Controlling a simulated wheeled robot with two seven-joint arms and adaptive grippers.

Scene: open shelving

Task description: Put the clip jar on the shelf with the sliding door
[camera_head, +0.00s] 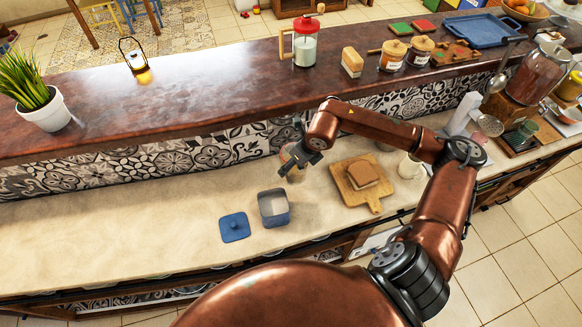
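My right gripper (297,156), on the copper arm from the right, is over the lower counter (130,232) near the tiled wall. A small round jar-like thing (293,174) with a pale body is right at its fingers and partly hidden by them. It may be the clip jar, but I cannot make out a clip. I cannot tell whether the fingers are closed on it. My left gripper is not in view. I can make out no shelf with a sliding door.
A blue-grey canister (273,209) stands open beside its blue lid (234,227). A cutting board (347,188) with bread (362,173) and a white mug (408,167) are to the right. The raised dark ledge (220,78) runs behind. The lower counter's left is clear.

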